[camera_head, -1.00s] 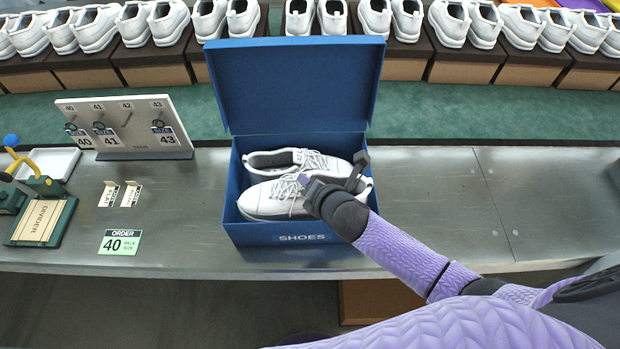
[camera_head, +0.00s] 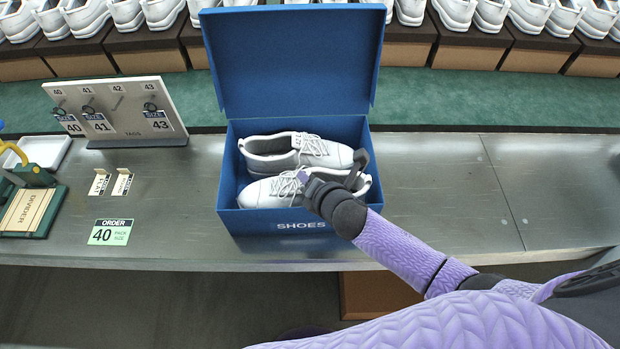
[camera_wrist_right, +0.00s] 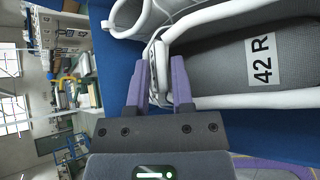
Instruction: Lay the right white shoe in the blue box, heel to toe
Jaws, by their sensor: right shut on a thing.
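The open blue box (camera_head: 230,222) stands on the metal bench, lid raised at the back. The far white shoe (camera_head: 327,154) lies inside with its opening to the left and toe to the right. The near white shoe (camera_head: 262,193) lies along the front wall, toe to the left; its heel end is partly hidden by my gripper. My right gripper (camera_head: 331,179) is shut on the near shoe. In the right wrist view, the purple fingers (camera_wrist_right: 158,82) pinch its white upper beside the opening, and a "42 R" label (camera_wrist_right: 264,60) shows inside. My left gripper is out of view.
A tag stand (camera_head: 125,120), two small cards (camera_head: 111,183) and a divider holder (camera_head: 30,208) are on the left. Shoes line a rack (camera_head: 470,49) behind. The bench right of the box is clear.

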